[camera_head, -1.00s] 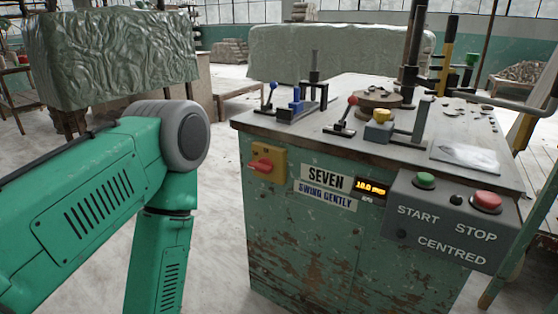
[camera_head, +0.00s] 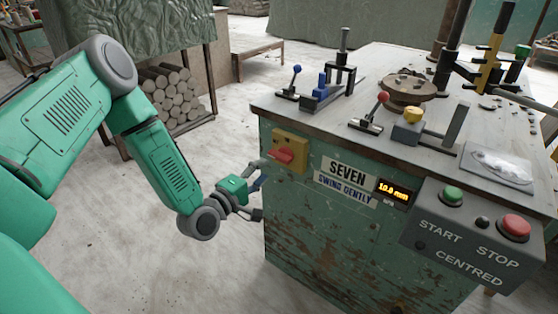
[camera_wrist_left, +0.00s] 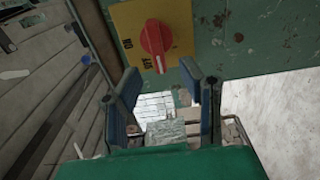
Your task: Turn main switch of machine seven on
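Machine seven (camera_head: 330,235) is a worn green cabinet with a "SEVEN" label. Its main switch is a red knob (camera_head: 284,155) on a yellow plate (camera_head: 296,143) at the front's upper left. In the left wrist view the knob (camera_wrist_left: 156,38) shows close up, its pale-marked end beside the "OFF" lettering; "ON" is further left. My left gripper (camera_head: 261,190) is open and empty, just left of the cabinet and slightly below the switch. In the left wrist view its blue-padded fingers (camera_wrist_left: 163,88) are spread, with the knob beyond their tips, apart from them. My right gripper is not in view.
A grey panel (camera_head: 470,235) with a green START button (camera_head: 452,195) and red STOP button (camera_head: 515,226) juts out at the right. Levers and a round chuck (camera_head: 405,88) stand on the top. Stacked logs (camera_head: 172,97) lie behind my arm. Floor left of the cabinet is clear.

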